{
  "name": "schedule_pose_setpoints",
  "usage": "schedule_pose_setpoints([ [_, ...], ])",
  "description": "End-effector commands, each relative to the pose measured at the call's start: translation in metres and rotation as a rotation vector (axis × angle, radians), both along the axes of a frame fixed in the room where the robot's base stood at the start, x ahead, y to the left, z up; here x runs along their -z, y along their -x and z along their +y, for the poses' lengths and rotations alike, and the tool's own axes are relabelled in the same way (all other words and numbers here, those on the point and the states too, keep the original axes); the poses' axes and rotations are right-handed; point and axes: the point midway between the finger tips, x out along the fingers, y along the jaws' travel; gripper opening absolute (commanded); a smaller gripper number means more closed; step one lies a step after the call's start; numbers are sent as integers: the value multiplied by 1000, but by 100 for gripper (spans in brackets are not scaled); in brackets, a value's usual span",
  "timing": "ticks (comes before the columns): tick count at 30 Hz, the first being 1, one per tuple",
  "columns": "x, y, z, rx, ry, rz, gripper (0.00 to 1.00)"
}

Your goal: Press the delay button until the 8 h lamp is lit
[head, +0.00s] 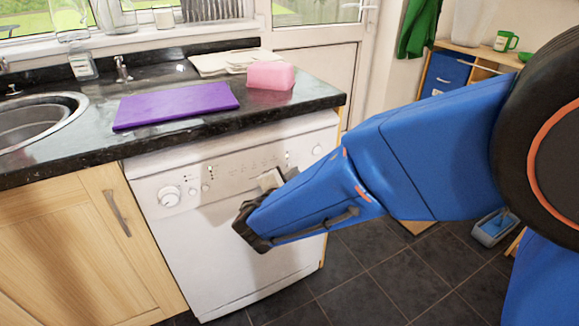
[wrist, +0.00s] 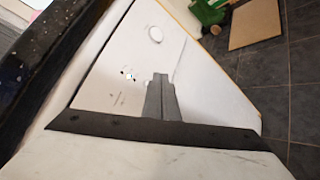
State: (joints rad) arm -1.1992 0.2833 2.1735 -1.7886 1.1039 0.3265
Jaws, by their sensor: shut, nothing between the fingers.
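The white dishwasher (head: 240,255) stands under the worktop, its control panel (head: 230,170) facing me. My gripper (head: 268,179) is shut and empty, in front of the panel's right half. Contact cannot be told. The delay button and 8 h lamp cannot be made out; the labels are too small to read.
The black worktop (head: 190,139) overhangs above the panel, with a purple board (head: 176,105), a pink block (head: 270,75) and a sink (head: 38,121) on or in it. A wooden cupboard (head: 70,250) adjoins at left.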

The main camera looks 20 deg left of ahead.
Motion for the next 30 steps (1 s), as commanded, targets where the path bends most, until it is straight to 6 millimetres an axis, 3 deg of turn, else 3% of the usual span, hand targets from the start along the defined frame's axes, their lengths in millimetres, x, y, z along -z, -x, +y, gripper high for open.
schedule_pose_setpoints([
  [30, 0, -5, 6, 0, 0, 0, 0],
])
